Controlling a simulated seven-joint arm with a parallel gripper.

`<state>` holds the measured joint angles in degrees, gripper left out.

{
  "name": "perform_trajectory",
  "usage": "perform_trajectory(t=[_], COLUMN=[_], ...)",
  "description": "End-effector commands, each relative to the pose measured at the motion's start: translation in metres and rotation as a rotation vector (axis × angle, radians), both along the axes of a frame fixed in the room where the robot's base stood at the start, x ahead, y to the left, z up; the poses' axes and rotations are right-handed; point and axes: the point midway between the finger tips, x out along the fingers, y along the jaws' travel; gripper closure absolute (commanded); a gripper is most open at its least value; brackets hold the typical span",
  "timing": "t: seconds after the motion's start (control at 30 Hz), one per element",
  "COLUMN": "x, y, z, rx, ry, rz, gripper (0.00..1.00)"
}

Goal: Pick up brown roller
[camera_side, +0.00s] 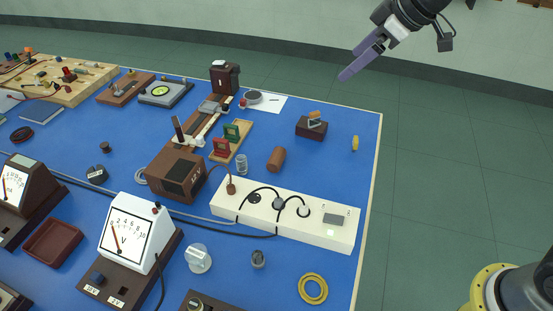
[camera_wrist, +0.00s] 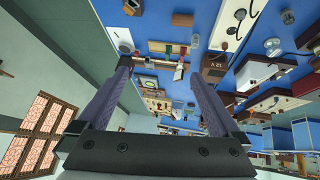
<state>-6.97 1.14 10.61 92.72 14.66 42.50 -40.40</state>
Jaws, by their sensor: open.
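The brown roller (camera_side: 276,158) is a short cylinder lying on the blue bench top, behind the white socket strip and right of the small green and red stands. In the wrist view what looks like the same brown roller (camera_wrist: 182,19) shows near the top edge, beyond the fingers. My gripper (camera_side: 350,62) is high above the bench's far right corner, well apart from the roller. Its two purple fingers are spread with nothing between them; they also show in the wrist view (camera_wrist: 160,72).
A white socket strip (camera_side: 310,221) with black cables lies in front of the roller. A small glass cylinder (camera_side: 241,164) stands left of it, and a dark brown block (camera_side: 311,129) sits behind it. A yellow piece (camera_side: 355,143) is near the right edge. Bare blue surface surrounds the roller's right side.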

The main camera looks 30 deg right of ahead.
Motion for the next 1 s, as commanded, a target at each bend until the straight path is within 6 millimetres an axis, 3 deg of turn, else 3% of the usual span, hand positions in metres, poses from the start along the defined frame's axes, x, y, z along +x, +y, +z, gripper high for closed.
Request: perform_trajectory(t=[0.03, 0.1, 0.2, 0.3, 0.43, 0.67, 1.0], x=[0.021, 0.044, 0.070, 0.084, 0.086, 0.083, 0.100], y=[0.011, 0.025, 0.045, 0.060, 0.071, 0.082, 0.098], z=[-0.020, -0.045, -0.085, -0.126, -0.170, -0.204, -0.259], rx=[-0.002, -0.004, -0.002, -0.002, -0.011, -0.019, -0.020], ry=[0.025, 0.049, 0.093, 0.148, 0.214, 0.258, 0.257], rz=[0.026, 0.056, 0.087, 0.101, 0.118, 0.132, 0.130], gripper=[0.00, 0.00, 0.00, 0.00, 0.00, 0.00, 0.00])
